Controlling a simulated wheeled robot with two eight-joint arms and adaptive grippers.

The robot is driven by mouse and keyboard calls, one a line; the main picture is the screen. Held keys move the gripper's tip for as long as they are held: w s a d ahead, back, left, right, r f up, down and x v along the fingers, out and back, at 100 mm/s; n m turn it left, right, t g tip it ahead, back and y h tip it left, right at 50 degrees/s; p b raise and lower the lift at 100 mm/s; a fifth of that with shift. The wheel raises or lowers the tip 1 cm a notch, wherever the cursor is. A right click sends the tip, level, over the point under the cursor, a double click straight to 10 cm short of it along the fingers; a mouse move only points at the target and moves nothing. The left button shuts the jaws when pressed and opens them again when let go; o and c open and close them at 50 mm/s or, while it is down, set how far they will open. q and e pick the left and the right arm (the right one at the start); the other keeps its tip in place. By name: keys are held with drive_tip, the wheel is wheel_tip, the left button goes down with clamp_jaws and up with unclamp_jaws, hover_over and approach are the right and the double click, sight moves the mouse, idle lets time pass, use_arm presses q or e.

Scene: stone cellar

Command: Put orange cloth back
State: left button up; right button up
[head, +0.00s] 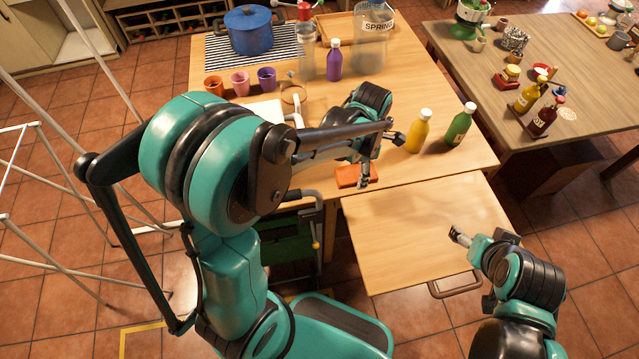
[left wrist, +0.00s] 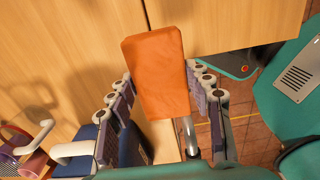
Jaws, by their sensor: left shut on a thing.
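The orange cloth (head: 347,177) is a small folded slab near the front edge of the wooden table (head: 370,120). My left gripper (head: 364,181) is shut on it. In the left wrist view the cloth (left wrist: 156,72) sticks out from between the fingers (left wrist: 160,115), with wood behind it. I cannot tell whether the cloth touches the table. My right gripper (head: 458,236) is over the right side of a lower wooden board (head: 415,230), apart from the cloth. Its fingers are too small to read.
A yellow bottle (head: 418,131) and a green bottle (head: 459,124) stand right of my left gripper. Several cups, a purple bottle (head: 334,60) and a blue pot (head: 249,30) stand farther back. The lower board's surface is clear. A second table (head: 560,75) is at the right.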

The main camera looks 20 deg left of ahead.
use_arm(q)
drive_tip(key=b, duration=0.4)
hover_over(321, 181)
wheel_tip(321, 181, down, 7)
drive_tip(key=shift+f, duration=0.15)
drive_tip(key=shift+f+b, duration=0.85)
drive_tip(key=shift+f, duration=1.15)
drive_tip(key=shift+f, duration=0.25)
drive_tip(key=o, duration=1.1)
drive_tip(key=shift+r, duration=0.1)
drive_tip(key=shift+r, duration=0.1)
